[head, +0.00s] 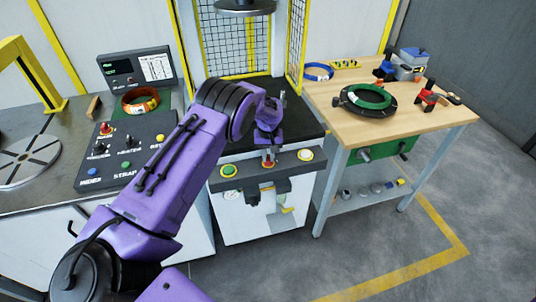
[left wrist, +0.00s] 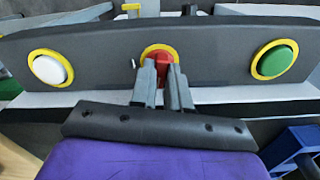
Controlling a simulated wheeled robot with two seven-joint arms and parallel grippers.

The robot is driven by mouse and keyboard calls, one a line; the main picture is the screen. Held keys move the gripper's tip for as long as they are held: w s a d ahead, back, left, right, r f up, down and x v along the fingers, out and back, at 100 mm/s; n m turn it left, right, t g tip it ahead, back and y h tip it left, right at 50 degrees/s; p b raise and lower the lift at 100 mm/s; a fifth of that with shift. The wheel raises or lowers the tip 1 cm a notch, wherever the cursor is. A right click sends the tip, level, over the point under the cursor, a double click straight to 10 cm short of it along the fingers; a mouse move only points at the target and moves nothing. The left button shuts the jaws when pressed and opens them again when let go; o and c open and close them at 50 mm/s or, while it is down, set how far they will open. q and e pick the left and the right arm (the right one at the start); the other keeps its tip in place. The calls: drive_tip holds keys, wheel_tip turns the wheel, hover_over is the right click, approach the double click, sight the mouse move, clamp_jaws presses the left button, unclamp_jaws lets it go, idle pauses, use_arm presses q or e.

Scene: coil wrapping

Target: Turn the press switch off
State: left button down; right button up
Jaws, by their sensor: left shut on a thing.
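The press's grey control bar (head: 285,163) runs across the front of the press below its black bed. A red switch (left wrist: 163,56) with a yellow ring sits in the middle of the bar, between a green button (head: 229,170) and a white button (head: 305,155). My left gripper (head: 268,152) reaches down to the bar from above. In the left wrist view its two fingers (left wrist: 161,75) are closed around the red switch. They hide part of the switch, and its exact turn angle is hard to tell.
A strapping panel (head: 120,160) with several buttons is at the left, with an orange coil (head: 140,101) behind it. A wooden table (head: 425,120) at the right holds a green coil (head: 367,97) and tools. Yellow-framed mesh guards (head: 297,45) flank the press.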

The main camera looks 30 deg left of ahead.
sight(268, 157)
use_arm(q)
drive_tip(key=shift+n, duration=1.5)
drive_tip(key=c, duration=1.2)
unclamp_jaws()
drive_tip(key=shift+o, duration=0.5)
drive_tip(key=shift+w+a+f, duration=0.1)
drive_tip(key=shift+w+f, duration=0.05)
wheel_tip(268, 157, up, 11)
drive_tip(key=b, duration=0.2)
drive_tip(key=shift+f, duration=0.2)
